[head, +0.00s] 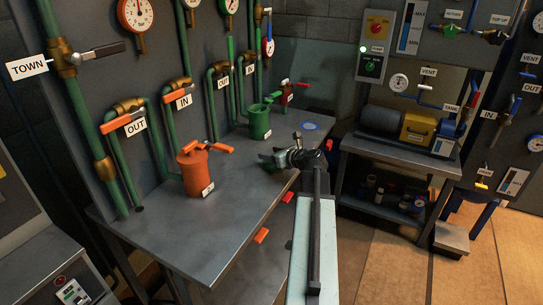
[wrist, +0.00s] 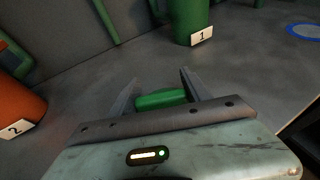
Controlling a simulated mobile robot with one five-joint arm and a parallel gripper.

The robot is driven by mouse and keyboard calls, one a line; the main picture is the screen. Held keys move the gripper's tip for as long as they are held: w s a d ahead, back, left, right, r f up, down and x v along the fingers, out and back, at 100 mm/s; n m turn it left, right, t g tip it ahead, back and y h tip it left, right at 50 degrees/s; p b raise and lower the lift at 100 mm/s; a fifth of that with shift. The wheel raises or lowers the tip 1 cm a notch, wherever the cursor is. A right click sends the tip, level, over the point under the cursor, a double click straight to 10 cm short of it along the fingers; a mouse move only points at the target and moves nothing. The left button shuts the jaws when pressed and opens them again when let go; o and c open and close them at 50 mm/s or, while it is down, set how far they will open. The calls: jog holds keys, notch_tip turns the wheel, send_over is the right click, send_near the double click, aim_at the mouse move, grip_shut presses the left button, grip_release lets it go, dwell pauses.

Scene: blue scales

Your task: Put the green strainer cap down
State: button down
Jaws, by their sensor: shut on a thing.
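The green strainer cap (wrist: 163,99) is between the two fingers of my gripper (wrist: 158,82) in the wrist view. My gripper (head: 276,158) is shut on it above the steel bench (head: 225,226), in front of the green strainer (head: 259,122) in the head view. The cap is mostly hidden there, and I cannot tell how high it is above the bench. The green strainer stands upright, apart from my gripper, and its label 1 shows in the wrist view (wrist: 193,22).
A blue ring marking (head: 311,126) lies flat on the bench, right of the green strainer. The orange strainer (head: 193,172), labelled 2, stands to the left with orange handles. Green pipes rise behind both. The bench is clear around the blue ring and along the front.

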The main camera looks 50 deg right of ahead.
jog(key=shift+c, duration=2.4)
grip_release()
jog(key=shift+f, duration=0.1)
jog(key=shift+r, duration=0.25)
jog(key=p+v, duration=0.4)
jog(key=v, duration=0.7)
jog(key=shift+s+a+r, duration=0.1)
jog(key=shift+s+r, duration=0.05)
jog(key=shift+s, duration=0.35)
